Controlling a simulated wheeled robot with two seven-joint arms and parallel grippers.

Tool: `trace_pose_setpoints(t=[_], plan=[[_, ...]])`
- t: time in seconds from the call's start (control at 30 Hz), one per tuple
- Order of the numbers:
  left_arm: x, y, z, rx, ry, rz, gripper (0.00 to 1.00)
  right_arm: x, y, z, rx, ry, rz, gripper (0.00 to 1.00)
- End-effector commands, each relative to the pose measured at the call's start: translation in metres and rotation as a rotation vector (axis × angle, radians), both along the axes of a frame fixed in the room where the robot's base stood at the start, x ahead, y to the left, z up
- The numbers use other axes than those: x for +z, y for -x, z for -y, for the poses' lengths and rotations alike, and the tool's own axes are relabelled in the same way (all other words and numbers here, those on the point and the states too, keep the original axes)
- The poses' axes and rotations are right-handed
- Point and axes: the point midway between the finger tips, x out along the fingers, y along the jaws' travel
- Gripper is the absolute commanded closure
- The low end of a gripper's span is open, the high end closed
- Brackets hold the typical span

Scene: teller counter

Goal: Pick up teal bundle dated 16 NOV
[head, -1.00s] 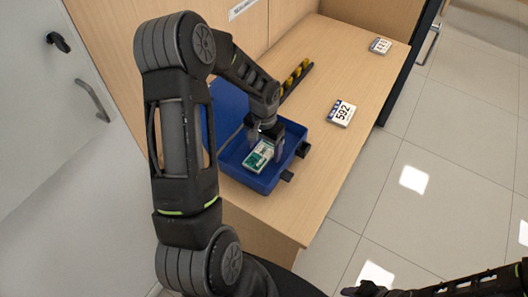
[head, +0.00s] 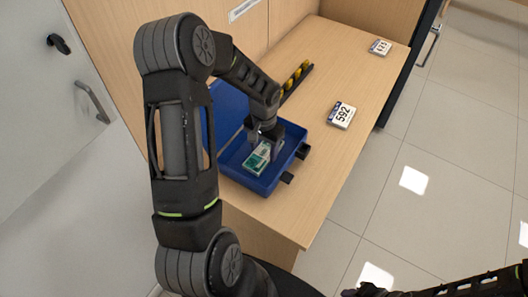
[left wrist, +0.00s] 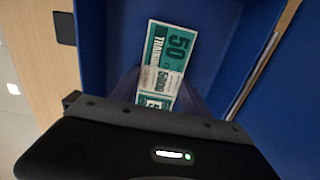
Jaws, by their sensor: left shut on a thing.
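The teal bundle (head: 257,158) is a stack of teal and white notes with a pale band, in the open blue box (head: 240,178) on the counter. It also shows in the left wrist view (left wrist: 172,50), with "50" and "5000" printed on it; I cannot read a date. My left gripper (head: 268,143) reaches down into the box and is shut on the bundle's near end, which the gripper body hides in the left wrist view. Whether the bundle is clear of the box floor I cannot tell. My right arm shows at the lower right; its fingertips are not clear.
The box lid (head: 226,112) stands open at the left. A dark rack with yellow pieces (head: 297,77) lies behind the box. A "592" block (head: 341,115) and another numbered block (head: 380,47) stand on the wooden counter (head: 325,165).

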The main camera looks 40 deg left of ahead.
Motion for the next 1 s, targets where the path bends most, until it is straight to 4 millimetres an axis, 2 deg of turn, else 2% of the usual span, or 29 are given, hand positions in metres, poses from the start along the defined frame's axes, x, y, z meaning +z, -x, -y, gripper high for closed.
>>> trace_pose_setpoints(t=[0.23,0.63,0.8,1.0], plan=[[0.017,-0.001,0.000,0.001,-0.001,0.004,0.89,-0.004,0.000,0.000,0.001,-0.001,0.001,0.64],[0.089,-0.001,-0.001,0.001,-0.002,0.004,0.89,-0.016,-0.002,-0.001,0.002,-0.004,0.007,0.64],[0.100,0.000,0.000,0.000,0.000,0.001,0.89,-0.016,-0.002,-0.001,0.002,-0.005,0.007,0.64],[0.101,0.000,0.000,0.000,0.000,0.000,0.89,-0.016,-0.002,-0.001,0.002,-0.005,0.007,0.64]])
